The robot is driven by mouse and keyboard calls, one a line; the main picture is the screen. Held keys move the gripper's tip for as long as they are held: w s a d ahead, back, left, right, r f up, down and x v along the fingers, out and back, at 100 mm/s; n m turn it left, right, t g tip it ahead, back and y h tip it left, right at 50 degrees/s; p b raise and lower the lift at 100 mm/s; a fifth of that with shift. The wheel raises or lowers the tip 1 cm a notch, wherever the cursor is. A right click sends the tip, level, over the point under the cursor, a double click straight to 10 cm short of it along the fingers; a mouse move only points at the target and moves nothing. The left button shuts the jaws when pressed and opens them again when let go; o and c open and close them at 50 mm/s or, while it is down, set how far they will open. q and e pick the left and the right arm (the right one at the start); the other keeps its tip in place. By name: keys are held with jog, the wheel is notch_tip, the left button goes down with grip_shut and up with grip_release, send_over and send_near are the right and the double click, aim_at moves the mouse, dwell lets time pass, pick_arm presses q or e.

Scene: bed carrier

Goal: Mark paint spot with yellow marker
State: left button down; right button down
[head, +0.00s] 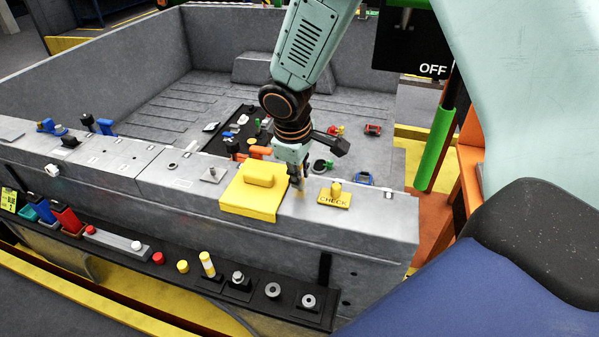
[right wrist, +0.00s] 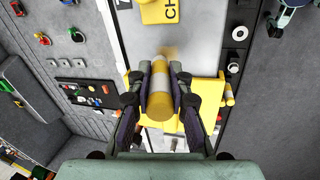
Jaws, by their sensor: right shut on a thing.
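My right gripper (head: 296,182) reaches down onto the grey ledge of the truck bed, between a yellow block with a handle (head: 248,196) and a yellow CHECK plate (head: 334,199). In the right wrist view the gripper (right wrist: 160,92) is shut on a yellow marker with a pale band (right wrist: 159,103). The marker's far end points at the ledge surface. A faint yellowish smear, perhaps the paint spot (right wrist: 171,52), shows just beyond that end. I cannot tell whether the tip touches the surface. My left gripper is in neither view.
A black rail (head: 160,262) along the ledge's front carries colored bins, red and yellow caps, a yellow-and-white cylinder (head: 207,264) and metal rings. A dark tray (head: 225,140) and loose small parts lie in the bed behind. A green post (head: 436,150) stands at the right.

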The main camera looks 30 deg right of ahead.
jog(key=shift+s+a, duration=0.75)
jog(key=shift+a, duration=0.1)
jog(key=shift+d, duration=0.1)
jog(key=shift+w+d, duration=0.8)
jog(key=shift+s+a, duration=0.1)
jog(key=shift+s+a, duration=0.65)
jog(key=shift+a, duration=0.15)
